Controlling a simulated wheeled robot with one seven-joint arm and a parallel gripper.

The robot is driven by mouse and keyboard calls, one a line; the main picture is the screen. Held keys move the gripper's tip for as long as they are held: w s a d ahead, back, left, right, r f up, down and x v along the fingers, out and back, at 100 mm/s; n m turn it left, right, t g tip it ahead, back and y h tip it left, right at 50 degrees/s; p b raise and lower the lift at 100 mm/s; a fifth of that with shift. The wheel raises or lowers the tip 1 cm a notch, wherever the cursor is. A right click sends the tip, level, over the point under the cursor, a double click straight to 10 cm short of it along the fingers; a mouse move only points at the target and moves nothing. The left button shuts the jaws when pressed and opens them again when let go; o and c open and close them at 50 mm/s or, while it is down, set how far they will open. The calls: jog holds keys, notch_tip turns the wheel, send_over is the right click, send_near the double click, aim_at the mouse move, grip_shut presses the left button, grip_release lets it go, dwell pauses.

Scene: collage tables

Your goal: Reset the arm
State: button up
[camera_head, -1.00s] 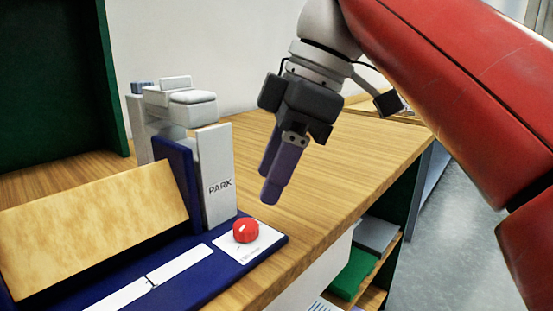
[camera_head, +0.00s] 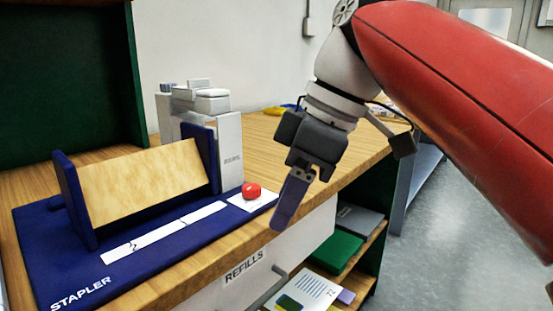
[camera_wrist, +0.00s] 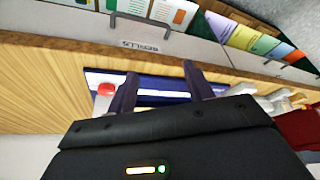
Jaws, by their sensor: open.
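My gripper (camera_head: 287,207) hangs beside the front edge of the wooden table in the head view, fingers pointing down. In the wrist view its two dark fingers (camera_wrist: 158,84) stand apart with nothing between them. My red arm comes in from the upper right. The blue stapler station (camera_head: 50,243) stands on the table to the left of my gripper, apart from it. Its red knob (camera_head: 252,191) is left of the fingers, and also shows in the wrist view (camera_wrist: 106,89).
A drawer marked REFILLS (camera_head: 240,282) and shelves with a green book (camera_head: 336,250) lie below my gripper. A dark green panel (camera_head: 65,75) stands at the left. Open floor (camera_head: 440,240) is at the right.

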jog(key=d+f+m+t+h, duration=0.1)
jog(key=d+f+m+t, duration=0.1)
jog(key=d+f+m, duration=0.4)
notch_tip(320, 180, down, 4)
jog(key=shift+s+d+r+m+t, duration=0.15)
jog(key=shift+s+m+t, duration=0.15)
jog(key=shift+m, duration=0.3)
jog(key=s+d+f+m+t+h, duration=0.1)
jog(key=d+f+m, duration=0.1)
jog(key=f, duration=0.3)
jog(key=s+d+f+m+h, duration=0.1)
jog(key=s+d+f+m, duration=0.1)
jog(key=f, duration=0.4)
jog(key=s+d+f+m+t+h, duration=0.1)
jog(key=d+f+m, duration=0.2)
jog(key=f+m, duration=0.1)
jog(key=shift+s+d+f+m+t+h, duration=0.15)
jog(key=shift+f+m, duration=0.05)
jog(key=shift+f, duration=0.2)
jog(key=shift+s+d+f+m+t+h, duration=0.1)
jog(key=shift+s+f+m+t+h, duration=0.1)
jog(key=shift+f, duration=0.2)
jog(key=shift+c, duration=0.3)
